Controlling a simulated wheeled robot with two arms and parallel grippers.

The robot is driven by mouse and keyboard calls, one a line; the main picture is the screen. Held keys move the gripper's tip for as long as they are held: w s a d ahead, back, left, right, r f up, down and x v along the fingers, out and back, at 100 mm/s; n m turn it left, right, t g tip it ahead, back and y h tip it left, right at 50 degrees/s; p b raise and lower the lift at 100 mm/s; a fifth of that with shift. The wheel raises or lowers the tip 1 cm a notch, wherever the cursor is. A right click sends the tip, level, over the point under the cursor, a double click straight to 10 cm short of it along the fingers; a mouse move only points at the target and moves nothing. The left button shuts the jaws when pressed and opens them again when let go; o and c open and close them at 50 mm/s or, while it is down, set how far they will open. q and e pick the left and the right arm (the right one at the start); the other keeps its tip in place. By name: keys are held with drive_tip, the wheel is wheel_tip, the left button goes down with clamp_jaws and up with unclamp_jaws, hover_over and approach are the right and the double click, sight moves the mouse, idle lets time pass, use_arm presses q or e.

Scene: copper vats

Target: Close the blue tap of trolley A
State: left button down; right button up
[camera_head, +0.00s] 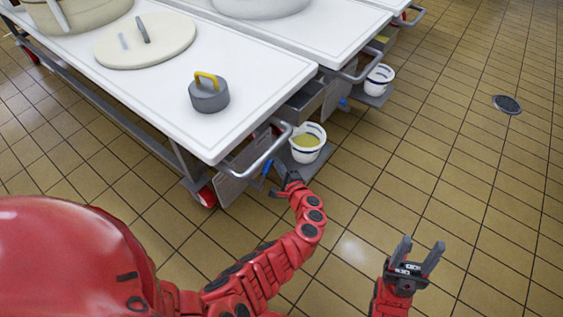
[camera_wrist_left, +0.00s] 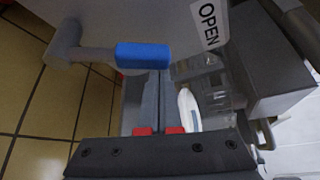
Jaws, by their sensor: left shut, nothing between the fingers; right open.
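The blue tap (camera_head: 267,168) is at the end of the nearest trolley (camera_head: 150,95), below its push handle. No letter is readable on the trolley. In the left wrist view the blue tap handle (camera_wrist_left: 144,55) lies crosswise on a grey pipe, close in front of the fingertips. A plate beside it reads OPEN (camera_wrist_left: 208,24). My left gripper (camera_head: 291,176) is shut and empty, just right of the tap; its fingers (camera_wrist_left: 159,76) point at the handle. I cannot tell whether they touch it. My right gripper (camera_head: 422,248) is open and empty over the floor.
A white bucket (camera_head: 307,155) with yellow liquid stands on a low shelf beside the tap. A grey weight with yellow handle (camera_head: 209,95) and a round lid (camera_head: 165,40) lie on the trolley. A second trolley with a bucket (camera_head: 380,75) stands behind.

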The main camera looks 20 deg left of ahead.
use_arm(q)
drive_tip(key=shift+s, duration=0.1)
idle(0.5)
drive_tip(key=shift+s+a+r+n+b, duration=0.1)
drive_tip(key=shift+s+r+n+b, duration=0.15)
drive_tip(key=shift+b, duration=0.4)
